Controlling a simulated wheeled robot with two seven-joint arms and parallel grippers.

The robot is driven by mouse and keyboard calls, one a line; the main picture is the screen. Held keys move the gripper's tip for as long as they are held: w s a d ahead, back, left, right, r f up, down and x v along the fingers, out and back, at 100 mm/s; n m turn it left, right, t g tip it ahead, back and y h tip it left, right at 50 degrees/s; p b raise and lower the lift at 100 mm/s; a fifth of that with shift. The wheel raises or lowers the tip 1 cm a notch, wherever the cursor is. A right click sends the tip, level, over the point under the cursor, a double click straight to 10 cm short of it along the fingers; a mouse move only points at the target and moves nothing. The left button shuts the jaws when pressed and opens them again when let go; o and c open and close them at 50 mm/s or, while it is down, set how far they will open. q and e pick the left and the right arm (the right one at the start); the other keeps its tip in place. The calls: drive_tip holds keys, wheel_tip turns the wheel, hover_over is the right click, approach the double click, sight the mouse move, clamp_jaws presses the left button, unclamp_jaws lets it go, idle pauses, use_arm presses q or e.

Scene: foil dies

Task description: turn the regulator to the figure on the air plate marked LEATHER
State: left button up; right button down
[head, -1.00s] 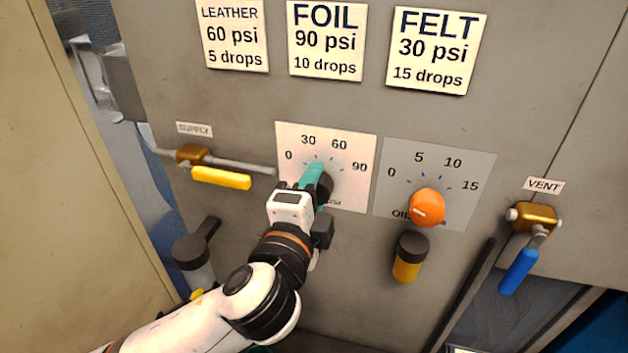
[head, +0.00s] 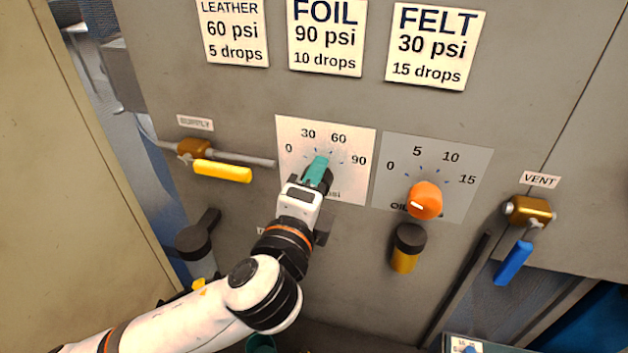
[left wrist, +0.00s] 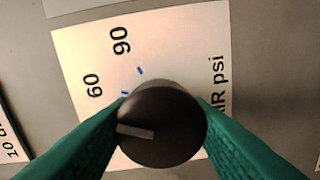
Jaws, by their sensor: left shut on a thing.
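The black regulator knob (left wrist: 165,110) sits on the white AIR psi dial plate (head: 350,180), marked 0, 30, 60 and 90. My left gripper (head: 318,172) has its teal fingers shut on the knob's sides. In the left wrist view the knob's grey pointer line (left wrist: 135,132) points left, on the lower-figure side of the 60 tick; the 30 is out of sight there. The LEATHER plate (head: 234,35) at the upper left reads 60 psi, 5 drops. My right gripper is not in view.
The FOIL plate (head: 327,40) and FELT plate (head: 435,47) hang beside it. An orange oil knob (head: 425,200) is close on the right. A yellow supply lever (head: 222,172) is at left, a blue vent lever (head: 513,263) at right. A black-capped amber cup (head: 406,250) is below the oil dial.

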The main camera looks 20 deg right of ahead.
use_arm(q)
drive_tip(key=o, duration=1)
drive_tip(key=shift+s+f, duration=0.1)
drive_tip(key=shift+s+a+b, duration=0.2)
drive_tip(key=shift+s+b, duration=0.05)
drive_tip(key=shift+b, duration=0.05)
drive_tip(key=v, duration=1.1)
drive_tip(key=shift+s+a, duration=0.1)
